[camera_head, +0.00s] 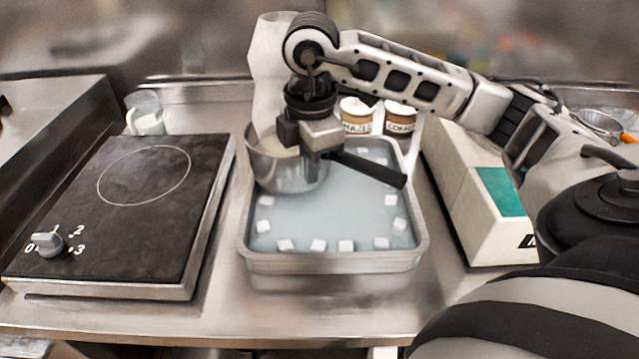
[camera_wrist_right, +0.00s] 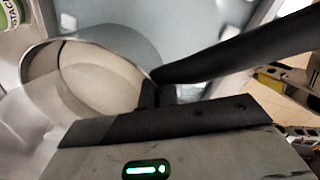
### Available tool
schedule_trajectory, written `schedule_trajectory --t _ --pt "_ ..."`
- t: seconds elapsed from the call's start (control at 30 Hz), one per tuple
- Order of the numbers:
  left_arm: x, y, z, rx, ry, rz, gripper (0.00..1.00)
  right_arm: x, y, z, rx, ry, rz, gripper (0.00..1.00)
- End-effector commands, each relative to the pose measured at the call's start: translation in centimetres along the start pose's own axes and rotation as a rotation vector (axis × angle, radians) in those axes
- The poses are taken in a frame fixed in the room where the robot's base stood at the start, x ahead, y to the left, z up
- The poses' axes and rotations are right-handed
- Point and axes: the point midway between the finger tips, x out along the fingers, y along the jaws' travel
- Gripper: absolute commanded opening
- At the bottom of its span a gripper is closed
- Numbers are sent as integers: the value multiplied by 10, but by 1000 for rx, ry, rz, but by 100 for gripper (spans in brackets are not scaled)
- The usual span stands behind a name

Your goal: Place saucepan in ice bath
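The steel saucepan (camera_head: 290,176) holds a cream-coloured liquid and has a long black handle (camera_head: 368,168) pointing right. It is at the back left of the ice bath (camera_head: 334,262), a steel tray of bluish water with several ice cubes. Whether its base touches the water is unclear. My right gripper (camera_head: 318,142) is shut on the handle close to the pan. In the right wrist view the pan (camera_wrist_right: 148,50) is at the left, and the handle (camera_wrist_right: 240,50) runs to the upper right. My left gripper is not in view.
A black hot plate (camera_head: 120,205) with a knob is at the left, with a glass jug (camera_head: 146,114) behind it. Labelled tubs (camera_head: 357,116) stand behind the bath. A white machine (camera_head: 490,205) is at the right. A translucent tall shape (camera_head: 268,70) is behind the pan.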

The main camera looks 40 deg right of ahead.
Motion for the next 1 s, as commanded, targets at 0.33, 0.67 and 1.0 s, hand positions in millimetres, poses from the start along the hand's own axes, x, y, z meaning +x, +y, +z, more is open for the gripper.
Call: schedule_trajectory --t 0.33,0.67,1.0 --pt "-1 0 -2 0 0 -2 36 31 14 22 1 2 5 0" --pt "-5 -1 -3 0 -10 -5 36 67 15 27 0 1 5 0" --pt "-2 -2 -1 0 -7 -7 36 71 15 27 0 2 6 0"
